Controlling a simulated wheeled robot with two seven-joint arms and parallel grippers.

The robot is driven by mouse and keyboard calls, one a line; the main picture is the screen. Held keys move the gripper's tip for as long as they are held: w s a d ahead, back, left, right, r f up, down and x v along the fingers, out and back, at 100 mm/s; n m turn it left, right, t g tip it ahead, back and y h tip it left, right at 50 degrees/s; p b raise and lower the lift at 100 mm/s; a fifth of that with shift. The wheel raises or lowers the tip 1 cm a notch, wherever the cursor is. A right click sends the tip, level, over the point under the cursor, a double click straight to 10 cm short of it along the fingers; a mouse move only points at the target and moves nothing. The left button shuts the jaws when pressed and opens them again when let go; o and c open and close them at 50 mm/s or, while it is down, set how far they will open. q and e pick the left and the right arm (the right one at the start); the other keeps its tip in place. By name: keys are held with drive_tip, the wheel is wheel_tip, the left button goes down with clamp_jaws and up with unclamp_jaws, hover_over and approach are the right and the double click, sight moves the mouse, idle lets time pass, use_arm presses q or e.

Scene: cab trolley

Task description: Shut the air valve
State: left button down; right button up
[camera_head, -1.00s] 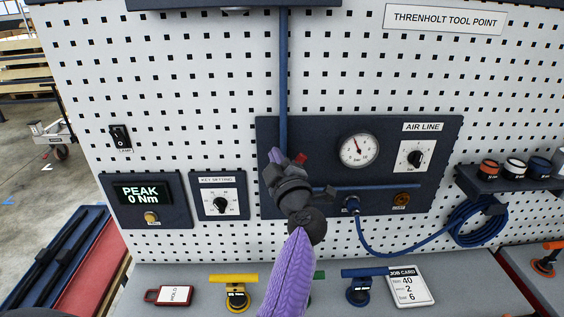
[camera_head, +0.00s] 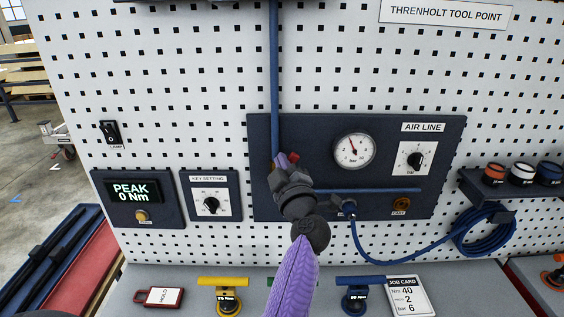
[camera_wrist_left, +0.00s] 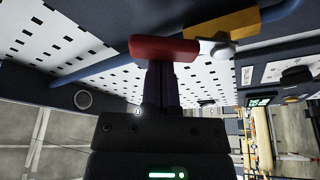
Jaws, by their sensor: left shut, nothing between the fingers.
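The air valve sits on the blue pipe at the left of the dark air line panel (camera_head: 380,122). Its red lever (camera_head: 295,157) shows just beyond my fingers in the head view; my gripper hides most of the valve. In the left wrist view the red lever (camera_wrist_left: 160,49) runs left from a pale pivot on the brass valve body (camera_wrist_left: 228,27). My left gripper (camera_head: 286,163) is shut and empty. In the left wrist view its fingertips (camera_wrist_left: 161,70) meet the lever's underside; whether they touch it I cannot tell. My right gripper is not in view.
A pressure gauge (camera_head: 354,151), a regulator knob (camera_head: 415,160) and a hose coupling (camera_head: 345,206) are right of the valve. A coiled blue hose (camera_head: 484,230) hangs further right. The bench (camera_head: 190,276) below holds tools and a job card (camera_head: 409,297).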

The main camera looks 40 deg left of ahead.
sight(295, 162)
use_arm(q)
drive_tip(key=shift+w+d+m+t+p, duration=0.15)
drive_tip(key=shift+d+m+t+p, duration=0.1)
drive_tip(key=shift+m+t+p, duration=0.45)
drive_tip(key=m+t+p, duration=0.1)
drive_tip(key=m, duration=0.2)
drive_tip(key=w+d+f+m+t+h+p, duration=0.1)
drive_tip(key=m, duration=0.1)
drive_tip(key=m+p, duration=0.1)
drive_tip(key=m, duration=0.2)
drive_tip(key=shift+w+d+f+m+t+p, duration=0.25)
drive_tip(key=shift+d+f+m+t+p, duration=0.05)
drive_tip(key=shift+d+f+t+p, duration=0.1)
drive_tip(key=shift+w+d+f+m+t+h+p, duration=0.1)
drive_tip(key=shift+f+m+t+h, duration=0.15)
drive_tip(key=shift+m, duration=0.45)
drive_tip(key=shift+w+d+f+m+t+h+p, duration=0.1)
drive_tip(key=shift+f+m+t+h+p, duration=0.2)
drive_tip(key=shift+m, duration=0.4)
drive_tip(key=shift+f+m+t+h+b, duration=0.15)
drive_tip(key=shift+m+h, duration=0.2)
drive_tip(key=shift+m, duration=0.35)
